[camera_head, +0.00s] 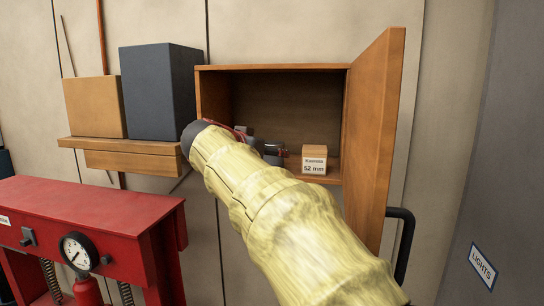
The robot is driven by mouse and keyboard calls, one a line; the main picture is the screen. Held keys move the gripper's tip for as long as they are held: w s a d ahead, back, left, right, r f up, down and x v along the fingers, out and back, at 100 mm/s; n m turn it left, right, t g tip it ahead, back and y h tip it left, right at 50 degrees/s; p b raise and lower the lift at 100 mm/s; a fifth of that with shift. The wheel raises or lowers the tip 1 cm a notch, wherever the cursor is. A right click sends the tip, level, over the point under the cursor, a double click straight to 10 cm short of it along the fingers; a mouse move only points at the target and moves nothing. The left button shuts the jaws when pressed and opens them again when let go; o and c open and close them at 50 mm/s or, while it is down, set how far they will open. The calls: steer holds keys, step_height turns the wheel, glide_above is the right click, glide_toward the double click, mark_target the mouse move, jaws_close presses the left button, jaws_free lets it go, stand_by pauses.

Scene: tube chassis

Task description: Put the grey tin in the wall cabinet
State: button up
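The wall cabinet (272,67) is a wooden box on the wall, and its door (374,135) stands open to the right. My arm, in a pale yellow sleeve, reaches up from the lower right to the cabinet's front. My gripper (250,142) is mostly hidden behind the arm's dark end, at the lower left of the cabinet opening. A small dark grey shape (273,152) shows beside it, low in the opening. It may be the grey tin or part of the gripper; I cannot tell which. Whether the fingers are open or shut is hidden.
A small wooden block labelled "52 mm" (314,161) stands on the cabinet floor at right. Left of the cabinet, a shelf (90,143) holds a tan box (94,107) and a dark box (158,92). A red press with a gauge (76,251) stands lower left.

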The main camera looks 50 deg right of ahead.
steer(key=b+v, duration=0.1)
steer(key=v, duration=0.8)
steer(key=shift+b, duration=0.4)
steer(key=shift+f, duration=0.1)
steer(key=s+a+f+n+y, duration=0.4)
steer(key=a+f, duration=0.6)
steer(key=f, duration=0.3)
steer(key=s+a+f+n+t+y, duration=0.1)
steer(key=s+a+f+n+y, duration=0.4)
steer(key=a+f, duration=0.5)
steer(key=s+a+f+n+y, duration=0.5)
steer(key=a+f, duration=0.5)
steer(key=f, duration=0.6)
steer(key=shift+s+n+t, duration=0.3)
steer(key=shift+s+n, duration=0.1)
steer(key=shift+s, duration=0.75)
steer(key=shift+f, duration=0.1)
